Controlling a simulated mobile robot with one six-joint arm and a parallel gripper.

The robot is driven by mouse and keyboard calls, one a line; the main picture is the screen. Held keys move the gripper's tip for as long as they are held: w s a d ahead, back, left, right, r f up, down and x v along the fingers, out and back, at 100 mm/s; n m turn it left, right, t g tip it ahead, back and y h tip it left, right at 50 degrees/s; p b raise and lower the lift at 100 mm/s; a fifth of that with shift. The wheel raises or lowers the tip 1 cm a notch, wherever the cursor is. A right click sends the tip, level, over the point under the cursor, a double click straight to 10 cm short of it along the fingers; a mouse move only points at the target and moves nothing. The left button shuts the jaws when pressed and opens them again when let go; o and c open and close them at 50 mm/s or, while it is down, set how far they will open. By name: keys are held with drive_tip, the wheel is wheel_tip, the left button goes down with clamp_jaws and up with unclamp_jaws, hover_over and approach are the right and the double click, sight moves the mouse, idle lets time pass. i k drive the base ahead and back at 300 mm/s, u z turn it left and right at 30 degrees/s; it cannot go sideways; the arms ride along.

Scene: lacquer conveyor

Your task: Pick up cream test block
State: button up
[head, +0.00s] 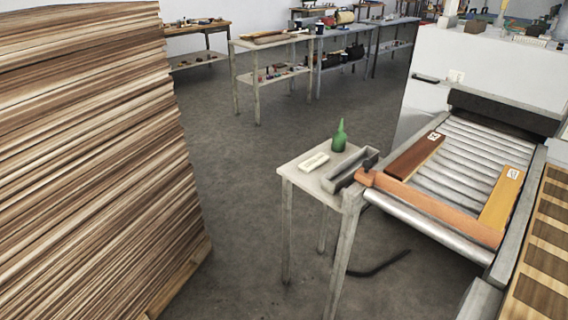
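The cream test block (313,161) is a small pale bar lying flat on the small grey side table (297,170), near its left side. Dark marks, too small to read, show on its top. It lies to the left of a grey open trough and in front of a green bottle, apart from both. Nothing covers it from above. My gripper is not in this view.
The green bottle (339,136) and the grey trough (350,171) share the side table. A roller conveyor (450,165) with wooden boards adjoins on the right. A tall veneer stack (90,160) fills the left. Bare floor (240,220) lies between stack and table.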

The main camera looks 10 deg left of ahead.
sight(314, 162)
drive_tip(key=k, duration=0.25)
drive_tip(key=u, duration=2.45)
drive_tip(key=k, duration=0.65)
drive_tip(key=z, duration=0.35)
drive_tip(key=i, duration=1.45)
drive_tip(key=u, duration=0.1)
